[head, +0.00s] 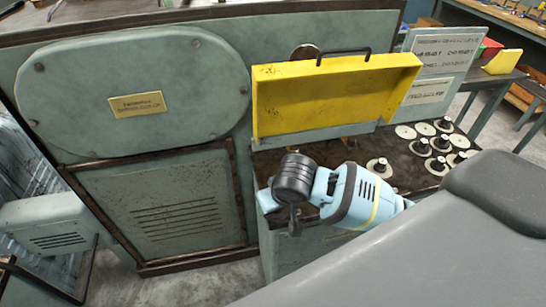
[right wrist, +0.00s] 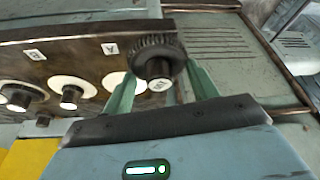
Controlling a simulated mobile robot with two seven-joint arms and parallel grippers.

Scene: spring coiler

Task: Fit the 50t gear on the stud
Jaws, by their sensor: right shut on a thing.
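In the right wrist view, my right gripper (right wrist: 160,78) is shut on a dark toothed gear (right wrist: 154,45) with a black hub. The gear sits between its two green fingers. The small label on the hub is too blurred to read, so I cannot confirm the tooth count. In the head view, my right arm (head: 360,198) reaches over the front of the bench by the machine, and its fingers and the gear cannot be made out. My left gripper is not in view.
A raised yellow guard (head: 335,95) with a black handle stands above the bench. Several gears with black hubs (head: 380,167) stand on the dark bench top (head: 400,160). In the right wrist view, a label marked A (right wrist: 110,48) is on a dark panel. A sign board (head: 437,75) stands behind.

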